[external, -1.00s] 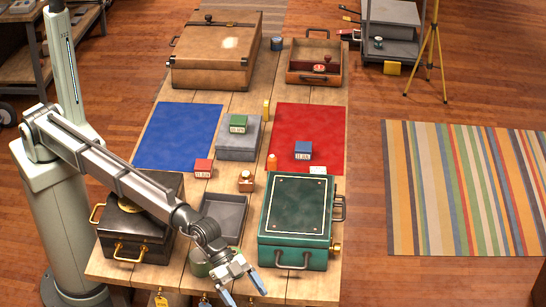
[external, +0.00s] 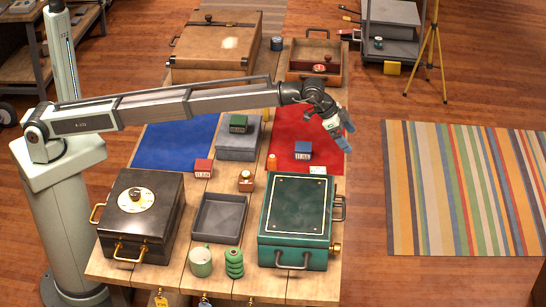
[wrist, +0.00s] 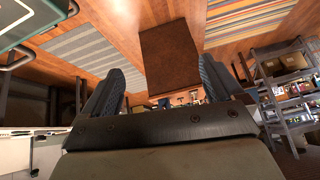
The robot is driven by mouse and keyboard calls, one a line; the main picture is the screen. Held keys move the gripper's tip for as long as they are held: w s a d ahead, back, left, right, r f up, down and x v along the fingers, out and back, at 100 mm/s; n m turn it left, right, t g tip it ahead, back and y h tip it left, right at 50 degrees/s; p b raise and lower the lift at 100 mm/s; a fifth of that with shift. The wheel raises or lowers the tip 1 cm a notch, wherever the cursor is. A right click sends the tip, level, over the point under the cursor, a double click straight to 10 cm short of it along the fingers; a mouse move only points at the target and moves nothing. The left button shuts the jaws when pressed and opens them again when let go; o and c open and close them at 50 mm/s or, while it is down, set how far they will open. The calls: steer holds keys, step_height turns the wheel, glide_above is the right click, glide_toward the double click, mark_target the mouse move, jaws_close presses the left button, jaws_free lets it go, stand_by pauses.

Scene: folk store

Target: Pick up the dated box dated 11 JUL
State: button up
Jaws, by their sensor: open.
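Small dated boxes stand on the wooden table in the external view: a blue box (external: 303,150) on the red mat, a red box (external: 203,168) at the blue mat's lower right corner, and a green box (external: 238,124) on the grey box. Their white date labels are too small to read surely, so I cannot tell which says 11 JUL. My gripper (external: 343,133) is open and empty, raised over the table's right side, to the right of the blue box. In the wrist view the open fingers (wrist: 168,80) have nothing between them; no dated box shows there.
A green case (external: 297,215) and a black case (external: 140,215) flank an empty grey tray (external: 219,218). A mug (external: 200,262) and a green stacked object (external: 234,263) stand at the front.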

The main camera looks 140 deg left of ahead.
steer(key=s+a+f+g+h, duration=0.2)
steer(key=s+f+g, duration=0.15)
steer(key=s, duration=0.85)
steer(key=n+g+h, duration=0.1)
steer(key=h, duration=0.2)
glide_above(304, 146)
step_height(304, 146, down, 3)
steer(key=f, duration=0.5)
steer(key=d+f, duration=0.1)
steer(key=f, duration=0.2)
steer(key=shift+f, duration=0.2)
steer(key=shift+a+f, duration=0.25)
steer(key=shift+f, duration=1.1)
steer(key=shift+a+f, duration=0.2)
steer(key=shift+f, duration=1.1)
steer(key=c, duration=1.1)
